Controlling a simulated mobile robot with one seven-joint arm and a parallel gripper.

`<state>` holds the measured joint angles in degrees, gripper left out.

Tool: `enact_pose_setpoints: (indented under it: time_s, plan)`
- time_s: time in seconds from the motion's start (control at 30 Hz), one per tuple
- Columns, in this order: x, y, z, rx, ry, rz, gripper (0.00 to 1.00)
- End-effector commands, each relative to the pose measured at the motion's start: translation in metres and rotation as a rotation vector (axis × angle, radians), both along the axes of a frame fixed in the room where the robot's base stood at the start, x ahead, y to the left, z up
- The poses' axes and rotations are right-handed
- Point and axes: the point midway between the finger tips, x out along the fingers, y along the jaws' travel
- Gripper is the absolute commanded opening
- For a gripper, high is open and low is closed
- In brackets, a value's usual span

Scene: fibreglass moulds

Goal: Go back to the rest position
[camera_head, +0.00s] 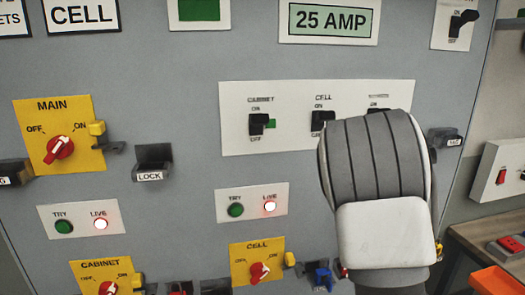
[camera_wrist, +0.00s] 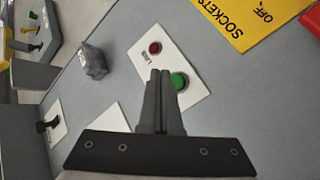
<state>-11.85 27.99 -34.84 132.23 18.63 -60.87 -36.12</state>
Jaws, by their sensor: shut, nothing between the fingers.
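My gripper (camera_wrist: 160,74) shows in the wrist view with its two fingers together and nothing between them. The fingertips overlap a white plate (camera_wrist: 193,97) in the picture, beside a green button (camera_wrist: 179,81). A dark red lamp (camera_wrist: 155,47) marked LIVE is further up the plate. I cannot tell whether the fingers touch the plate. In the head view my grey and white arm covers the right part of the panel, and my gripper is hidden there.
The grey panel (camera_head: 185,60) carries a yellow MAIN switch plate (camera_head: 80,110), a LOCK holder (camera_head: 153,165) and a white breaker plate (camera_head: 240,95). A bench with an orange bin (camera_head: 495,281) stands at lower right. A yellow SOCKETS plate (camera_wrist: 240,38) is near the gripper.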

Motion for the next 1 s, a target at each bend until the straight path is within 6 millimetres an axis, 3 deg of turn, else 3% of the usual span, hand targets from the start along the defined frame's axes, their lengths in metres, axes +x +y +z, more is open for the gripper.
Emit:
enact_pose_setpoints:
  time_s: [0.27,0.47,0.67,0.8,1.0]
  plan:
    - [-0.012,0.062,0.003,0.448,0.084,0.100,0.00]
    - [-0.041,0.122,0.016,0.699,0.194,0.187,0.00]
    - [-0.092,0.179,0.034,0.866,0.338,0.253,0.00]
    - [-0.139,0.211,0.044,0.930,0.452,0.272,0.00]
    - [-0.215,0.238,0.050,0.962,0.609,0.236,0.00]
